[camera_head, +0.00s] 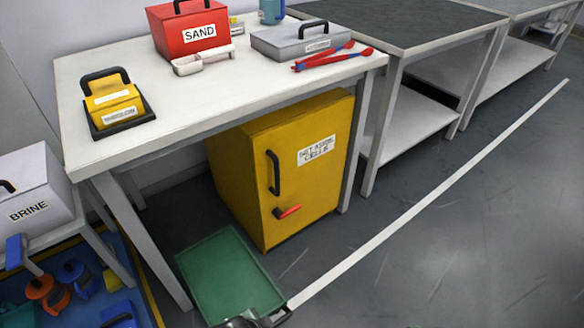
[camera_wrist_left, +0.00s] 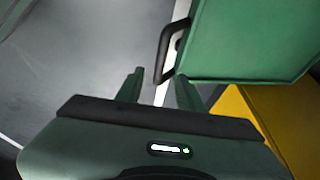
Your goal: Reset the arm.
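My left gripper (camera_wrist_left: 159,75) shows in the left wrist view with its two green fingers apart and nothing clamped between them. The black handle (camera_wrist_left: 165,50) of a green flat-topped thing (camera_wrist_left: 255,40) is just beyond the fingertips, its near end in line with the gap. I cannot tell whether a finger touches it. In the head view the green thing (camera_head: 225,272) is at the bottom, in front of the yellow cabinet. A dark grey part at the bottom edge there is cut off. My right gripper is in neither view.
The yellow cabinet (camera_head: 258,185) stands shut under the white table (camera_head: 200,97). The table holds a red SAND box (camera_head: 190,40), a yellow box (camera_head: 112,100), a grey case (camera_head: 300,40) and red-blue tongs (camera_head: 333,58). Open floor (camera_head: 440,240) lies to the right.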

